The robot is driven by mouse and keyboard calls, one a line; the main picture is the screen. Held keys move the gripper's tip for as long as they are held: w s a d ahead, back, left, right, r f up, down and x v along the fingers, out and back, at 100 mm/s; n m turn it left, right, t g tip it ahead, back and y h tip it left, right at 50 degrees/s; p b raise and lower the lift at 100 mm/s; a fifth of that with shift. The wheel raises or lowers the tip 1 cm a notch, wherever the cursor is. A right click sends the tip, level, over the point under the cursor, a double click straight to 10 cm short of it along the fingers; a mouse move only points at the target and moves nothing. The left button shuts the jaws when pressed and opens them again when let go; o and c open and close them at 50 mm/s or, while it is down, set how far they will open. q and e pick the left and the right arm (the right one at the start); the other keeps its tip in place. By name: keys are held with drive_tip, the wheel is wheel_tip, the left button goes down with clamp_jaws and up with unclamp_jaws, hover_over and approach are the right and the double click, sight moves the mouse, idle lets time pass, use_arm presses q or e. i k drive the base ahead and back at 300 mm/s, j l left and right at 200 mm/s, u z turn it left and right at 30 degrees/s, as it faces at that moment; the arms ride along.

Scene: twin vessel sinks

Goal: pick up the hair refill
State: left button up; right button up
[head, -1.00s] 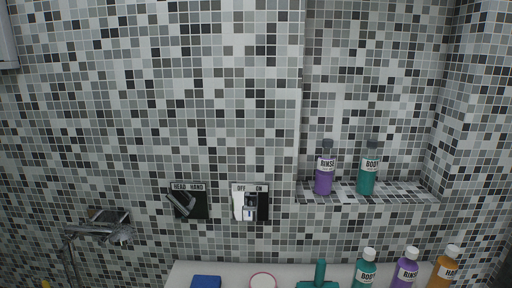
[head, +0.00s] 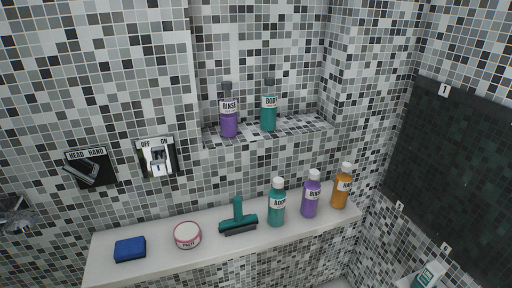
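The hair refill looks to be the orange bottle (head: 342,188) with a white cap and a label whose visible letters begin "HA". It stands upright at the right end of the white ledge (head: 105,262), near the corner of the tiled walls. A purple "RINSE" bottle (head: 311,196) stands just left of it, and a teal "BODY" bottle (head: 277,204) stands further left. Neither of my grippers shows in the head view.
The ledge also holds a teal squeegee (head: 238,220), a round paste tin (head: 187,235) and a blue sponge (head: 130,249). A niche shelf (head: 300,124) above holds a dark-capped purple bottle (head: 229,112) and a teal one (head: 269,107). A dark panel (head: 455,165) covers the right wall.

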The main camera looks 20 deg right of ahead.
sight(343, 181)
drive_tip(key=k+l+z, duration=0.25)
drive_tip(key=k+l, duration=0.15)
drive_tip(key=k, duration=0.15)
drive_tip(key=k+l+z, duration=0.3)
drive_tip(key=k+l, duration=0.15)
